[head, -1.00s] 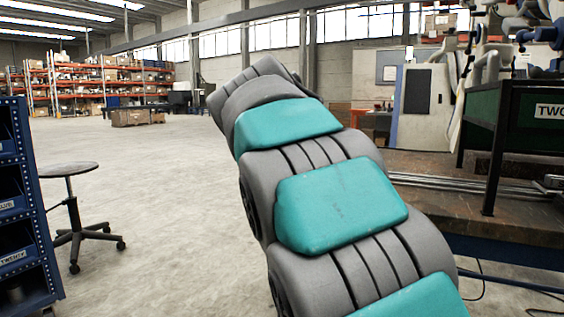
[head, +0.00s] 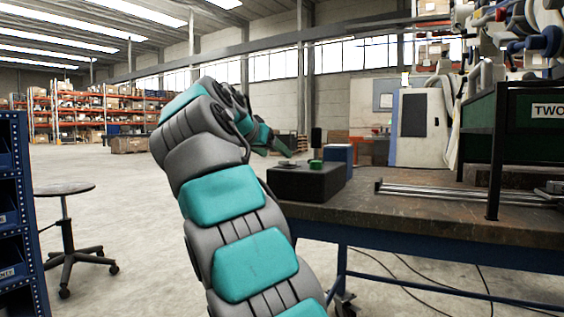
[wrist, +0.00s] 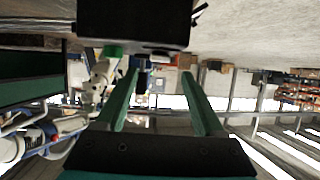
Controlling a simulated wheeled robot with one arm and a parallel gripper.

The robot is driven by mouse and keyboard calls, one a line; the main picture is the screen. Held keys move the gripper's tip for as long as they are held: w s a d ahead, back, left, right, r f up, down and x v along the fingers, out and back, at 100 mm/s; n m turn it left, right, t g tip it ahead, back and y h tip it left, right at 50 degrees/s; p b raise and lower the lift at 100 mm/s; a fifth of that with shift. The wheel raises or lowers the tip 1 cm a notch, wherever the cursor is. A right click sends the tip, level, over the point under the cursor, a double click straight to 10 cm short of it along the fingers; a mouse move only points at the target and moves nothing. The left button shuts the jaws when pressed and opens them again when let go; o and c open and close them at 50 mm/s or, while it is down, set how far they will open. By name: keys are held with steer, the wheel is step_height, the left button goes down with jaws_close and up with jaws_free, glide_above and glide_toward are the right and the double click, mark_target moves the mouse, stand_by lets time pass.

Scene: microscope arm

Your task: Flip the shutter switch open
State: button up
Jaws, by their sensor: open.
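A black box (head: 310,182) sits on the near left end of the workbench. A green piece (head: 316,164) and a dark upright cylinder (head: 316,138) show at its top. I cannot make out which part is the shutter switch. My gripper (head: 287,152) is just above the box's left side, at the end of my bent arm. In the wrist view, my gripper (wrist: 159,74) has its two green fingers spread, with nothing between them. The black box (wrist: 133,22) fills the top there, beyond the fingertips, with the green piece (wrist: 113,50) on it.
The workbench (head: 430,222) carries a blue box (head: 339,153) behind the black box, metal rods (head: 450,191), and a dark green bin (head: 525,130) at right. A stool (head: 65,190) and blue shelving (head: 15,200) stand left. Open floor lies between.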

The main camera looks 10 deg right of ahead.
mark_target(282, 169)
steer(key=x, duration=0.6)
steer(key=shift+a, duration=0.1)
steer(key=shift+s, duration=0.1)
jaws_close()
stand_by(0.3)
